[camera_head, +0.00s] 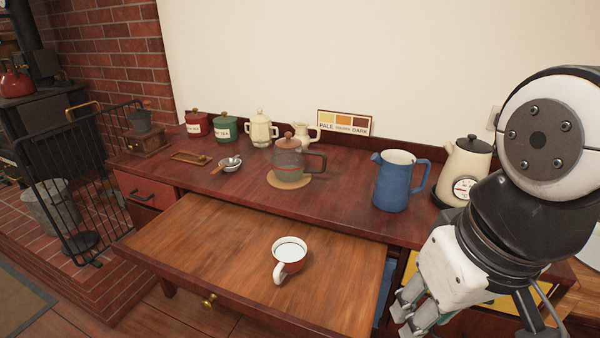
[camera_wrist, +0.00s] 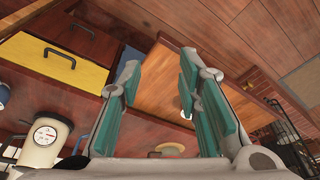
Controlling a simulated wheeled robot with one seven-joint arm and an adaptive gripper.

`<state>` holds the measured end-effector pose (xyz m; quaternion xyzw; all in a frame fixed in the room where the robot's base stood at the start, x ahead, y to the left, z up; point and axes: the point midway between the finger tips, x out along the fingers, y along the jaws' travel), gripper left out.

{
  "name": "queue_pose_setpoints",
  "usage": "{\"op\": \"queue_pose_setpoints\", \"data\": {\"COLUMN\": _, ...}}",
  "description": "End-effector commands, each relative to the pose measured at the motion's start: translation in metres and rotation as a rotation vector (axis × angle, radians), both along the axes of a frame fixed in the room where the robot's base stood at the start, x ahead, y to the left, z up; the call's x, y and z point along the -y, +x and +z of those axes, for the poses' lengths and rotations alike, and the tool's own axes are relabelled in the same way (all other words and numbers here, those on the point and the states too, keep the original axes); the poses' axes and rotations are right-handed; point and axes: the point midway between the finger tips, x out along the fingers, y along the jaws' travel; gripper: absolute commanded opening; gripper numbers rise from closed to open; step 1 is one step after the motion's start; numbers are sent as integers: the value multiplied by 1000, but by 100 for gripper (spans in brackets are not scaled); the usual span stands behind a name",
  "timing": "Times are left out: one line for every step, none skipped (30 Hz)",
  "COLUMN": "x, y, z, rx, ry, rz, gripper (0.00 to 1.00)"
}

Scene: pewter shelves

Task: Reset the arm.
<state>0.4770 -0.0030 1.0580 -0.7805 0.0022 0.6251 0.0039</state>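My gripper (camera_head: 408,320) hangs at the lower right in the head view, to the right of the pulled-out wooden board and in front of the dark red cabinet. Its fingers point downward and to the left. In the wrist view the two teal-padded fingers (camera_wrist: 160,85) stand well apart with nothing between them, so it is open and empty. My arm is bent, with its big white joint at the right edge of the head view, in front of the wall.
A red and white cup (camera_head: 290,259) stands on the pulled-out board (camera_head: 215,245). A blue pitcher (camera_head: 393,183), a cream kettle (camera_head: 467,165) and a glass teapot (camera_head: 288,160) stand on the cabinet top. A yellow drawer front (camera_wrist: 60,67) is close to my gripper.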

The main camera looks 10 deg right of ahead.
Motion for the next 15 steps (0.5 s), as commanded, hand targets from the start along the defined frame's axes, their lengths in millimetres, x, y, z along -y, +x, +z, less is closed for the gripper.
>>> {"op": "queue_pose_setpoints", "data": {"x": -2, "y": -4, "z": 0, "rx": -7, "ry": 4, "rz": 5, "gripper": 31}}
{"op": "queue_pose_setpoints", "data": {"x": -2, "y": -6, "z": 0, "rx": -11, "ry": 5, "rz": 5, "gripper": 31}}
{"op": "queue_pose_setpoints", "data": {"x": -2, "y": -7, "z": 0, "rx": -14, "ry": 6, "rz": 6, "gripper": 31}}
{"op": "queue_pose_setpoints", "data": {"x": -2, "y": -7, "z": 0, "rx": -14, "ry": 6, "rz": 6, "gripper": 31}}
{"op": "queue_pose_setpoints", "data": {"x": -2, "y": -7, "z": 0, "rx": -15, "ry": 6, "rz": 6, "gripper": 31}}
{"op": "queue_pose_setpoints", "data": {"x": -2, "y": -7, "z": 0, "rx": -15, "ry": 6, "rz": 5, "gripper": 31}}
{"op": "queue_pose_setpoints", "data": {"x": -2, "y": -7, "z": 0, "rx": -14, "ry": 6, "rz": 5, "gripper": 31}}
{"op": "queue_pose_setpoints", "data": {"x": -2, "y": -6, "z": 0, "rx": -14, "ry": 6, "rz": 5, "gripper": 31}}
{"op": "queue_pose_setpoints", "data": {"x": -2, "y": -6, "z": 0, "rx": -14, "ry": 6, "rz": 5, "gripper": 31}}
{"op": "queue_pose_setpoints", "data": {"x": -2, "y": -6, "z": 1, "rx": -13, "ry": 5, "rz": 5, "gripper": 31}}
{"op": "queue_pose_setpoints", "data": {"x": -2, "y": -6, "z": 2, "rx": -11, "ry": 5, "rz": 5, "gripper": 31}}
{"op": "queue_pose_setpoints", "data": {"x": -2, "y": -7, "z": 6, "rx": -7, "ry": 5, "rz": 5, "gripper": 31}}
{"op": "queue_pose_setpoints", "data": {"x": -2, "y": -7, "z": 10, "rx": -1, "ry": 4, "rz": 5, "gripper": 31}}
{"op": "queue_pose_setpoints", "data": {"x": -2, "y": -7, "z": 15, "rx": 6, "ry": 3, "rz": 5, "gripper": 31}}
{"op": "queue_pose_setpoints", "data": {"x": -1, "y": -7, "z": 23, "rx": 17, "ry": 2, "rz": 5, "gripper": 31}}
